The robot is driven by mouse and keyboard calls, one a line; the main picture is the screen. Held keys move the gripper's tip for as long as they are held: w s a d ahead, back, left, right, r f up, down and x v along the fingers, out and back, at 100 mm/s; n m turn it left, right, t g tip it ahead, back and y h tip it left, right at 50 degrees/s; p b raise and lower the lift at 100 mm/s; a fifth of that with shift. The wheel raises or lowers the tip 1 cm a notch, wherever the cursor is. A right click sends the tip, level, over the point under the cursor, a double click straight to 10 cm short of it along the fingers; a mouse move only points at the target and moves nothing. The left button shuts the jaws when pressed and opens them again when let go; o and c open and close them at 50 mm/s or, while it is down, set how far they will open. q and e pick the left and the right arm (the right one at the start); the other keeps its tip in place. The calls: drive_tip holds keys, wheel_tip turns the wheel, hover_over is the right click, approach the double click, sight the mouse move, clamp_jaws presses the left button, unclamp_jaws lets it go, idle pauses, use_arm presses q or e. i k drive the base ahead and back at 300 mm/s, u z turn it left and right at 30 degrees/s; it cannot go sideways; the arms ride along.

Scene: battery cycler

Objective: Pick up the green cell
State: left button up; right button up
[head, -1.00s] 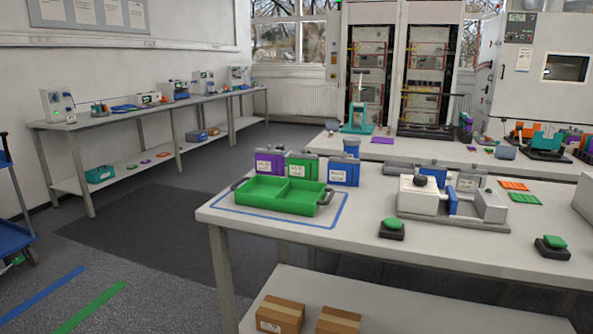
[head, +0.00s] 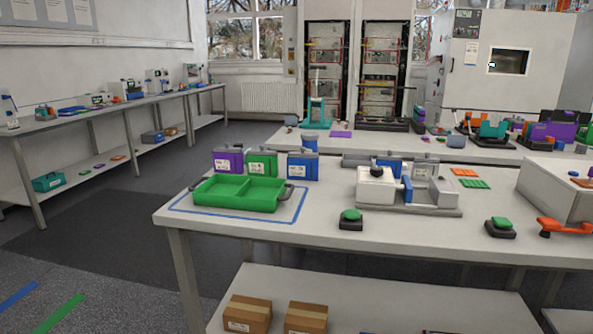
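The green cell (head: 262,164) is a boxy block with a grey top and a white label. It stands upright on the near table (head: 360,250), between a purple cell (head: 228,161) and a blue cell (head: 302,167). Its lower part is hidden behind the green two-part tray (head: 237,205). The tray looks empty and sits inside a blue outline on the table. Neither of my grippers shows in the head view.
A white and grey fixture (head: 377,188) with blue parts stands right of the tray. Two green buttons on black bases (head: 350,220) (head: 500,228) sit near the front edge. A white box (head: 560,190) and an orange handle (head: 565,227) are at the right. Dark floor is free left of the table.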

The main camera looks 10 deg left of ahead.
sight(258, 165)
drive_tip(key=u, duration=2.05)
drive_tip(key=i, duration=4.15)
drive_tip(key=z, duration=1.9)
drive_tip(key=i, duration=3.35)
drive_tip(key=z, duration=0.75)
